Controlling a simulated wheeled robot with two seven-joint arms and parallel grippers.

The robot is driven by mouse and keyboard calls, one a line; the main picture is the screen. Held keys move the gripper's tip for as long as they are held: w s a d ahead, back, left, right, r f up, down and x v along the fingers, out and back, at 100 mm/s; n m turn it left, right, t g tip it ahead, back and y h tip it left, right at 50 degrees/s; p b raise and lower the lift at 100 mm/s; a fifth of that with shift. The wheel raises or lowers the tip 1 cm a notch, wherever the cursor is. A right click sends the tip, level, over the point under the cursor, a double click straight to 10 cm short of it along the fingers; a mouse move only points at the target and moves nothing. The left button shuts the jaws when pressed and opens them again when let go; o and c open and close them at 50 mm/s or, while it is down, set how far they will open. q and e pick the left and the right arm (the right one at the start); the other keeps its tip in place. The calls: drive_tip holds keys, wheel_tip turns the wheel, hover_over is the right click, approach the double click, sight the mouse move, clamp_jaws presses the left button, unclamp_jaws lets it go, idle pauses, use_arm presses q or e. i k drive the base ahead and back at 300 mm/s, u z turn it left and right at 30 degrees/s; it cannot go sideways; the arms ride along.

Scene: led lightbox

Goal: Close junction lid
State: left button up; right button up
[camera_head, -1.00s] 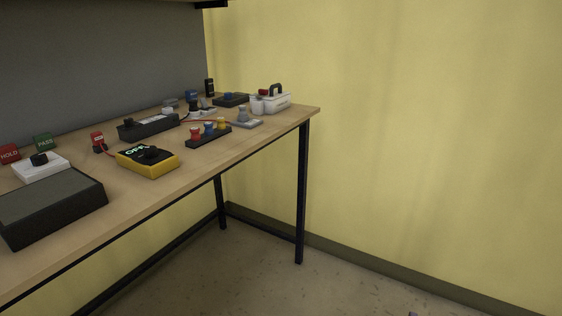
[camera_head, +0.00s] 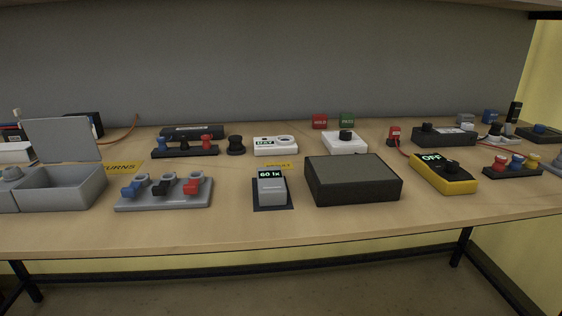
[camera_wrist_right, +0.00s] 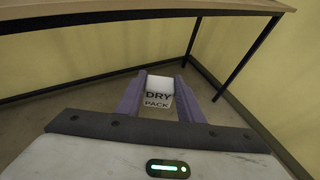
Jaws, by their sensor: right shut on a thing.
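A grey open-topped box (camera_head: 62,188) stands at the left of the bench in the head view. Its flat grey lid (camera_head: 62,140) stands up at the back, open. I cannot tell from a label whether this is the junction box. My right gripper (camera_wrist_right: 160,77), with purple fingers, is shut on a white pack marked DRY PACK (camera_wrist_right: 158,98) in the right wrist view. It is away from the bench top, with floor behind it. My left gripper is in neither view.
On the bench (camera_head: 250,235) are a grey stand with coloured plugs (camera_head: 165,198), a 60 lx meter (camera_head: 271,188), a dark box (camera_head: 352,180) and a yellow OFF meter (camera_head: 444,174). A yellow RETURNS label (camera_head: 122,167) lies beside the grey box. The front strip is clear.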

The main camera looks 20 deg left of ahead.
sight(57, 139)
drive_tip(key=u, duration=2)
